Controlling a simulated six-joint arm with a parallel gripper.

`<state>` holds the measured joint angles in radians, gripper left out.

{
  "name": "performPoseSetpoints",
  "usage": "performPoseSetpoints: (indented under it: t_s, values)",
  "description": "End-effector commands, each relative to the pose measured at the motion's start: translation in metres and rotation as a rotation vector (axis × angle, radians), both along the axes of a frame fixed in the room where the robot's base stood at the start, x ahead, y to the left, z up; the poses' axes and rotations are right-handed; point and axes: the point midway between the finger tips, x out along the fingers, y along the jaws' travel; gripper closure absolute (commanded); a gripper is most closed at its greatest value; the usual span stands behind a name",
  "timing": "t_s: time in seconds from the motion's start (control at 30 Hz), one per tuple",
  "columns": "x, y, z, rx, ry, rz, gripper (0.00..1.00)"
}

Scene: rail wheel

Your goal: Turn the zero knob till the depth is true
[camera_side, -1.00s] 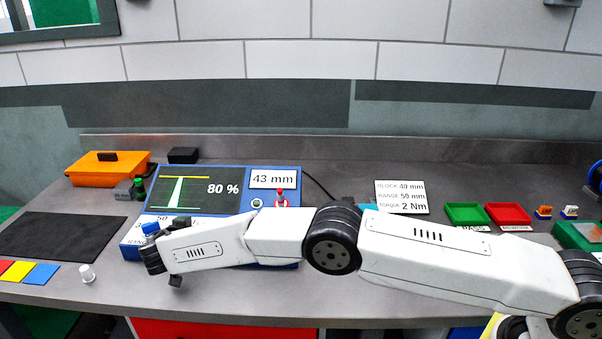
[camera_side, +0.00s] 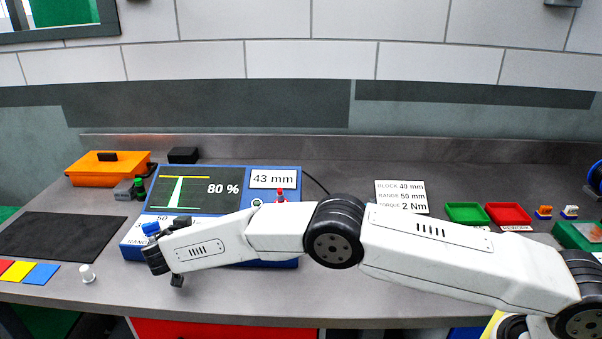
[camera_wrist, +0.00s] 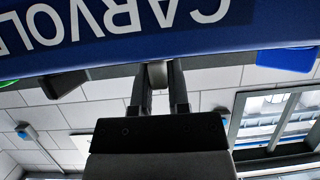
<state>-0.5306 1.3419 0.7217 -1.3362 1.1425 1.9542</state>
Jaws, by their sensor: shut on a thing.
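The blue instrument (camera_side: 285,178) stands on the bench in the side view. Its screen (camera_side: 185,190) shows a green trace and 80 %, and its depth readout (camera_side: 272,179) shows 43 mm. My gripper (camera_side: 158,258) is at the instrument's front left; my wrist hides much of the front there. In the wrist view my gripper (camera_wrist: 158,78) is shut on a small pale grey knob (camera_wrist: 157,72) below the instrument's lettered blue face (camera_wrist: 205,40). The knob's markings are hidden. A white card (camera_side: 401,197) reads block 40 mm, range 50 mm, torque 2 Nm.
A red-capped part (camera_side: 281,196) stands at the instrument's right. A small white cylinder (camera_side: 87,274) stands near the front left, beside coloured cards (camera_side: 40,274) and a black mat (camera_side: 60,237). Green (camera_side: 466,214) and red (camera_side: 508,215) trays lie right. Front bench strip is mostly clear.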

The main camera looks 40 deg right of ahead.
Motion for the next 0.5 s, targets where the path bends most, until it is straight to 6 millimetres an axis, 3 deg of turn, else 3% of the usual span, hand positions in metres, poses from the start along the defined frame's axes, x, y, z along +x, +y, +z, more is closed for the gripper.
performPoseSetpoints:
  t_s: [0.5]
  values:
    - [-0.0017,-0.0013,0.0007,-0.003,0.001,0.163,1.0]
